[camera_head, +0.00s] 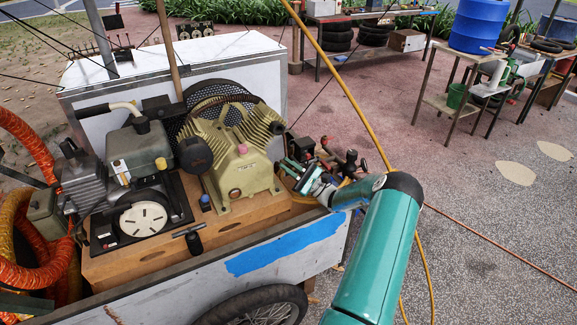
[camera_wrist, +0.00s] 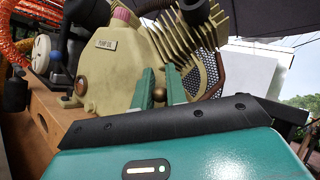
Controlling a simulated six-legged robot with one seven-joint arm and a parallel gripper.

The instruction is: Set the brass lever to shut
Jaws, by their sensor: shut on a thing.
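My gripper (camera_head: 293,168) is at the right side of the tan compressor pump (camera_head: 238,150), beside the cluster of fittings. In the wrist view, the two green fingers of my gripper (camera_wrist: 159,86) are shut on a small rounded brass piece, the visible part of the brass lever (camera_wrist: 159,95). The pump body (camera_wrist: 118,72) is right behind it. The rest of the lever is hidden by the fingers and the wrist, so its angle cannot be told. In the head view I cannot make out the lever.
Dark valves and fittings (camera_head: 350,166) stand close right of my gripper. The engine (camera_head: 140,160) and orange hose (camera_head: 25,140) are at the left. The cart's wall (camera_head: 280,250) with blue tape runs in front. A yellow hose (camera_head: 345,85) passes behind my arm.

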